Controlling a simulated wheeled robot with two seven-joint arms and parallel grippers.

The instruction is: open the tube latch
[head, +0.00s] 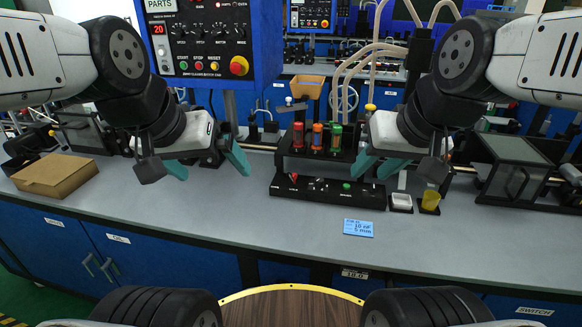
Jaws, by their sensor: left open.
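A black rack (316,161) stands on the grey workbench near the middle of the head view. It holds upright tubes with red (298,135), orange (317,136) and green (336,137) parts. A low black panel (327,189) with small controls lies in front of it. I cannot make out which small part is the tube latch. My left gripper (207,167) is open and empty, above the bench to the left of the rack. My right gripper (377,168) has its teal fingers apart and empty, beside the rack's right end.
A blue note card (358,228) lies in front of the panel. A cardboard box (55,176) is at the left. A blue control box (212,45) hangs at upper left. The front bench surface is mostly clear.

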